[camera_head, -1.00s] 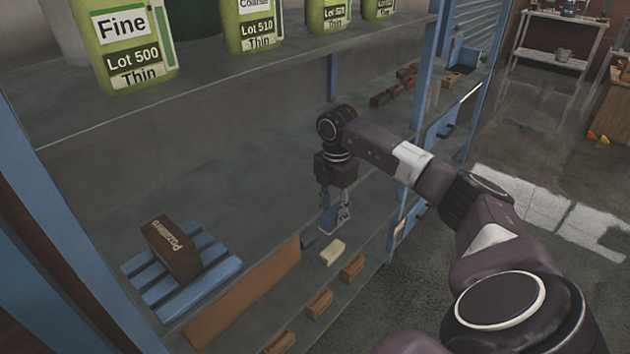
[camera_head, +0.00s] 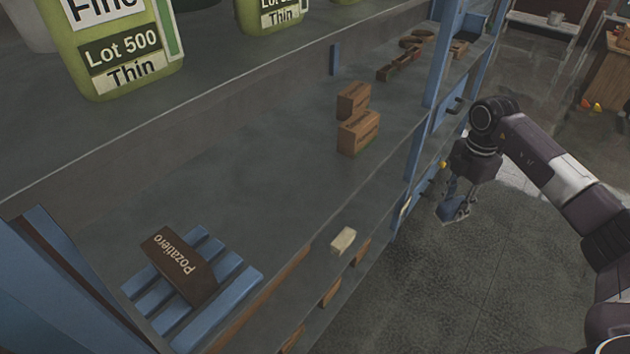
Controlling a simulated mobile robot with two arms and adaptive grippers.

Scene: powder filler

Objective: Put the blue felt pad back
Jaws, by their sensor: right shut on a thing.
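My right gripper (camera_head: 459,208) hangs below its wrist, out past the front edge of the shelf and above the dark floor. It is shut on the blue felt pad (camera_head: 449,207), a small flat blue piece partly hidden by the fingers. My left gripper is not in view.
On the lower shelf (camera_head: 260,190), a brown labelled box (camera_head: 180,266) lies on a blue slatted pallet (camera_head: 228,293). A pale block (camera_head: 342,240) sits near the front edge. Two brown boxes (camera_head: 358,132) stand further back. Green containers (camera_head: 118,50) stand on the upper shelf. The shelf's middle is clear.

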